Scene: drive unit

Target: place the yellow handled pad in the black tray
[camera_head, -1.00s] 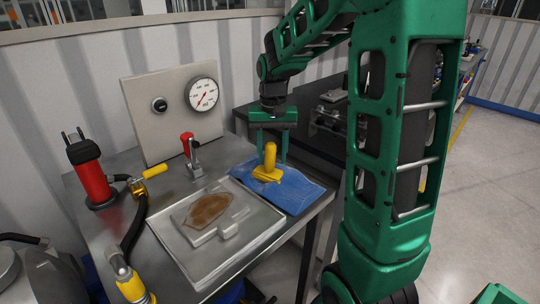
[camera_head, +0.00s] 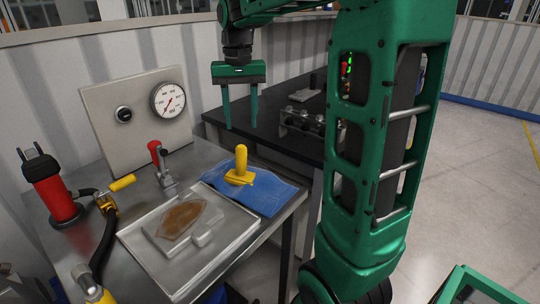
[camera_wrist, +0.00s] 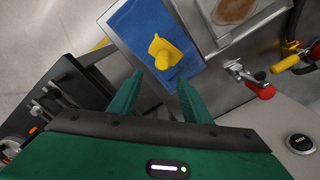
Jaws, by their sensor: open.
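The yellow handled pad (camera_head: 239,170) rests on a blue cloth (camera_head: 270,197) at the right end of the metal table, its handle upright. My gripper (camera_head: 240,126) is open and empty, fingers pointing down, raised above and apart from the pad. In the wrist view the pad (camera_wrist: 162,50) lies on the cloth (camera_wrist: 133,22) beyond the fingertips of my gripper (camera_wrist: 160,80). I cannot make out a black tray in either view.
A shallow metal tray (camera_head: 235,228) holding a brown-stained part lies beside the cloth. A red-handled clamp (camera_head: 160,165), a gauge panel (camera_head: 100,95) and a red tool (camera_head: 50,188) stand left. A black bench (camera_head: 225,119) with metal fixtures is behind. Open floor lies right.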

